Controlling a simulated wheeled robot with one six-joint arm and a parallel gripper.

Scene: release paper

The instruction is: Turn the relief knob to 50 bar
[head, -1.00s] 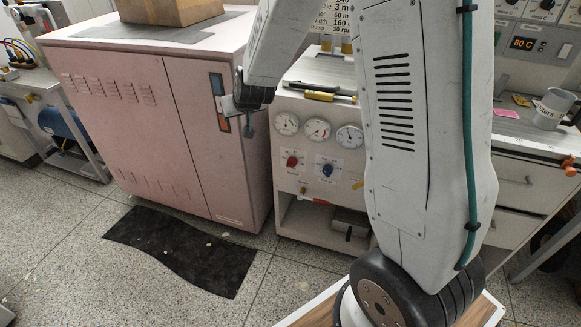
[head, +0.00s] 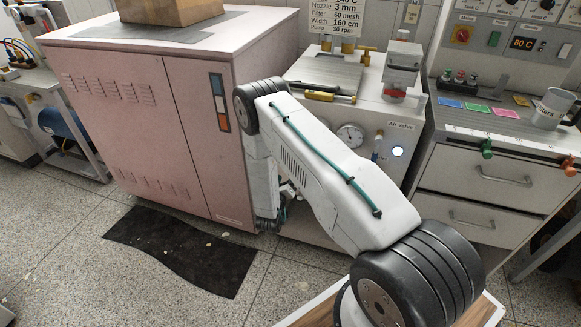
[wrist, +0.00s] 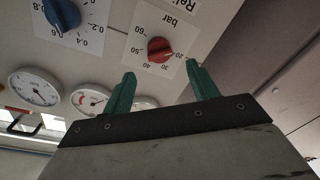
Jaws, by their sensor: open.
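My gripper (wrist: 160,73) is open and empty. Its green fingertips are spread below the knob in the picture, one toward each side; I see no clear contact. In the head view my arm hides the knob, and my gripper (head: 270,222) shows only partly, low by the pink cabinet's right edge.
A blue knob (wrist: 62,14) with its own scale and several gauges (wrist: 36,88) share the panel. The pink cabinet (head: 130,120) stands left of the panel. A drawer bench (head: 490,175) is at the right. A dark mat (head: 180,250) lies on open floor.

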